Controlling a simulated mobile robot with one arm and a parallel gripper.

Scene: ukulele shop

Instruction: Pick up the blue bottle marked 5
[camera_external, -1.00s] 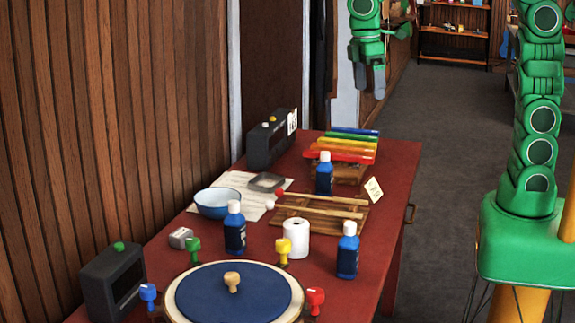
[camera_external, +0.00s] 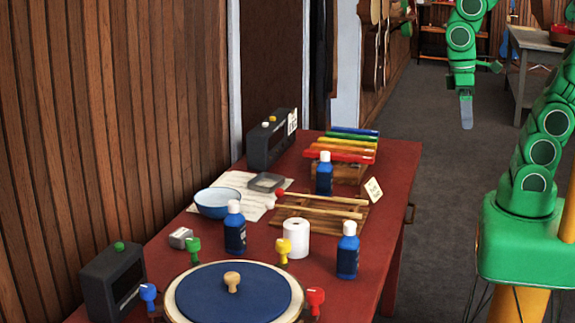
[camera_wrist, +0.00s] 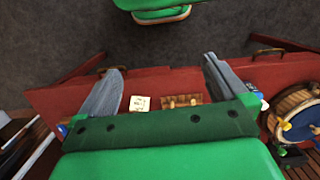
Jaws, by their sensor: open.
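Three blue bottles with white caps stand upright on the red table in the external view: one front right (camera_external: 347,255), one left of the paper roll (camera_external: 235,232), one by the xylophone (camera_external: 324,178). I cannot read a 5 on any of them. My gripper (camera_external: 467,108) hangs to the right of the table, above the floor and apart from every bottle. In the wrist view its two fingers (camera_wrist: 162,85) are spread with nothing between them.
The red table (camera_external: 392,225) also holds a white roll (camera_external: 296,238), a wooden rack (camera_external: 310,222), a coloured xylophone (camera_external: 345,157), a small card (camera_external: 373,189), a bowl (camera_external: 217,205) and a round blue-topped drum (camera_external: 255,295).

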